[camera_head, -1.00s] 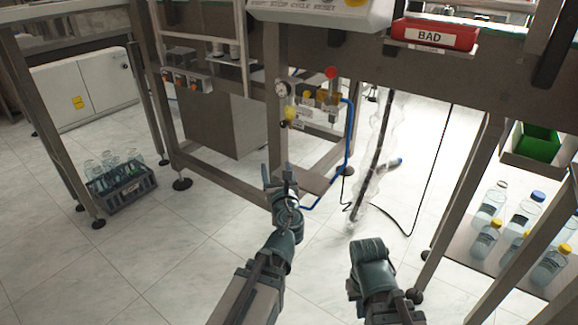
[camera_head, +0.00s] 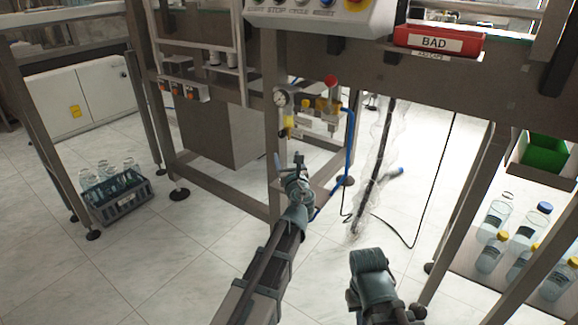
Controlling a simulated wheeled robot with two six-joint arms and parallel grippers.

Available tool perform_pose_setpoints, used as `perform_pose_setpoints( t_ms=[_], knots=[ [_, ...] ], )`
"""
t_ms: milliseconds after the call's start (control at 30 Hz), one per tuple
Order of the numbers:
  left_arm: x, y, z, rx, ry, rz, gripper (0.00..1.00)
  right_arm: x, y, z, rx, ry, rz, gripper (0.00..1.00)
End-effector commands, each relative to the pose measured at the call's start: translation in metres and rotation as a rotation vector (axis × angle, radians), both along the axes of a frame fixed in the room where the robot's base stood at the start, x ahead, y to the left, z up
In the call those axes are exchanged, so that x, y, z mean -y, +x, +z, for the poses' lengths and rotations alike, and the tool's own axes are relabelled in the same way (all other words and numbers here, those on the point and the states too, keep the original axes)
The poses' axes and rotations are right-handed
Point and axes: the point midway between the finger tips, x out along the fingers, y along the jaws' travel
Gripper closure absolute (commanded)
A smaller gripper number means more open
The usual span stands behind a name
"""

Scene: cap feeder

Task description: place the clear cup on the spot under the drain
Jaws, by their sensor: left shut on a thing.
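My left gripper (camera_head: 291,166) is at the air unit on the machine frame, in front of the small brown shelf (camera_head: 321,188). It is shut on the clear cup, but the cup itself is too small and see-through to make out from behind the gripper. The air unit has a round gauge (camera_head: 280,97), a yellow part (camera_head: 288,122) beneath it and a red knob (camera_head: 331,81). The drain's outlet and the spot under it are hard to tell apart here.
A blue hose (camera_head: 349,150) runs down right of the shelf. A cable in clear wrap (camera_head: 374,175) hangs to the floor. A crate of bottles (camera_head: 118,207) stands left. Bottles (camera_head: 497,218) stand on a low shelf at right, below a green bin (camera_head: 543,153).

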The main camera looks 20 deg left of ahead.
Motion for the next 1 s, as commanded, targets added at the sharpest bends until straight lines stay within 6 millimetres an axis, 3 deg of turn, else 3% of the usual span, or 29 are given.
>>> perform_pose_setpoints(
  t_ms=[100, 200, 300, 767, 800, 933, 1000],
  knots=[
    [0.0, 0.02, -0.003, 0.0, 0.0, 0.0, 0.8, 0.0, 0.0, -0.003, 0.0, 0.0, 0.0, 1.0],
    [-0.001, 0.014, -0.026, 0.0, 0.0, -0.001, 0.8, 0.0, 0.0, -0.026, 0.0, 0.0, 0.0, 1.0],
    [-0.001, 0.014, -0.037, 0.0, 0.0, -0.001, 0.8, 0.0, 0.0, -0.037, 0.001, 0.0, 0.0, 1.0],
    [-0.001, 0.014, -0.041, 0.0, 0.0, -0.002, 0.8, 0.0, 0.0, -0.041, 0.0, 0.0, 0.0, 1.0],
    [-0.001, 0.014, -0.041, 0.0, 0.0, -0.002, 0.26, 0.0, 0.0, -0.041, 0.0, 0.0, 0.0, 1.0],
    [-0.001, 0.014, -0.04, 0.0, 0.0, -0.002, 0.02, 0.0, 0.0, -0.04, 0.0, 0.0, 0.0, 1.0],
    [-0.001, 0.014, -0.04, 0.0, 0.0, -0.002, 0.0, 0.0, 0.0, -0.04, 0.0, 0.0, 0.0, 1.0]
  ],
)
